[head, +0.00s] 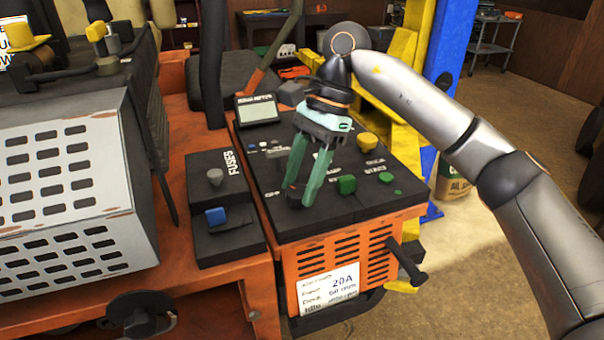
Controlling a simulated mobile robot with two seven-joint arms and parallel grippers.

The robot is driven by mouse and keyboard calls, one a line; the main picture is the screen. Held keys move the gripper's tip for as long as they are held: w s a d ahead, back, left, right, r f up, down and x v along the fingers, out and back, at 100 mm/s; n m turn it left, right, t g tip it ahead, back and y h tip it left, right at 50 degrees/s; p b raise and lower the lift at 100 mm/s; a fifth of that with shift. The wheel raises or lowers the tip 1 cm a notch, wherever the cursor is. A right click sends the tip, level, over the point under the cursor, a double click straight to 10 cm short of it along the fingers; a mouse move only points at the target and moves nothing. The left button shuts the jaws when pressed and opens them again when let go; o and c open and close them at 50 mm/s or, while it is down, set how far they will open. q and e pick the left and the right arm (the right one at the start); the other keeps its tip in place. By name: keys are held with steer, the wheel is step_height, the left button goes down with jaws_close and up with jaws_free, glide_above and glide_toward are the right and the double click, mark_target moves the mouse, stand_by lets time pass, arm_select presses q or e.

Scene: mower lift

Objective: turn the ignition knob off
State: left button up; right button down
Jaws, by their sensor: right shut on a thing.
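My right gripper (300,197), with green fingers, reaches down onto the black control panel (405,205) of the orange mower. Its fingertips are shut on a small dark knob beside the partly covered "OFF" lettering, which I take for the ignition knob. The fingers hide most of this knob, and I cannot read which way it points. My left gripper is not in view.
A yellow knob (367,141) and a green button (347,184) sit right of the fingers. A small display (257,110) stands behind. The fuse box (213,215) with a blue switch (215,216) is to the left. A yellow lift post (405,50) rises behind my arm.

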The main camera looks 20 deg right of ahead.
steer(key=shift+n, duration=0.5)
steer(key=shift+c, duration=1.7)
jaws_free()
steer(key=shift+r, duration=0.1)
steer(key=v, duration=0.5)
steer(key=shift+w+r, duration=0.15)
steer(key=p+v, duration=0.2)
steer(key=v, duration=0.5)
steer(key=shift+p, duration=0.3)
